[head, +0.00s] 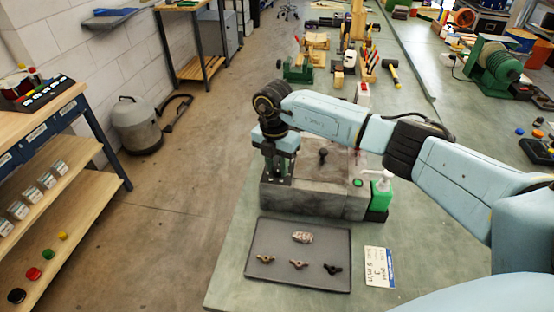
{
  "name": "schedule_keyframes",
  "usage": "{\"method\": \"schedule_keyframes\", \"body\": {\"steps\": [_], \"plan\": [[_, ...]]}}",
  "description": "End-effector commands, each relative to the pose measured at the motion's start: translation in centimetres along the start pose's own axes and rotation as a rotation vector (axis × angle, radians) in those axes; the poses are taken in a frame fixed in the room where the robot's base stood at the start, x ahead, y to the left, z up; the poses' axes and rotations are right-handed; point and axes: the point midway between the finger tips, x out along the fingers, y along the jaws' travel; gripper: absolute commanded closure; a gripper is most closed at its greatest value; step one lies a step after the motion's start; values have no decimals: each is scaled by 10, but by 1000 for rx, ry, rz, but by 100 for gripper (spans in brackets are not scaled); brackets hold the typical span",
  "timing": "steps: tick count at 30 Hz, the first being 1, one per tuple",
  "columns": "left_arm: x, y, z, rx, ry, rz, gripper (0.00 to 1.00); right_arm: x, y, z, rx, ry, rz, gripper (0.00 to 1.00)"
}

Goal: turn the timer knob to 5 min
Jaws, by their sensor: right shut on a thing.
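A grey box-shaped machine (330,200) stands on the green bench, with a black ball-topped lever (323,155) and a green button (357,183) on it. My right gripper (277,178) points straight down at the left part of the machine's top. Its fingers are shut on what looks like the timer knob, which is mostly hidden between them. The knob's scale and pointer cannot be read. My left gripper is not in view.
A grey tray (256,277) in front holds a pale lump and several small wing-shaped parts. A written card (378,266) lies beside it. A green bottle with a white pump (380,193) stands at the machine's right. Tools and wooden blocks are farther back.

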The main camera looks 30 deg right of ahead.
Motion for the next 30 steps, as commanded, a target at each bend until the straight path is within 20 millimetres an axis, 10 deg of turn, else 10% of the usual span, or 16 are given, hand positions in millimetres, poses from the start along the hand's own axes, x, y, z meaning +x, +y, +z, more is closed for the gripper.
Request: {"method": "schedule_keyframes", "body": {"steps": [30], "plan": [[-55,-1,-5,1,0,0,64,-2,0,2,740,36,2,95]]}}
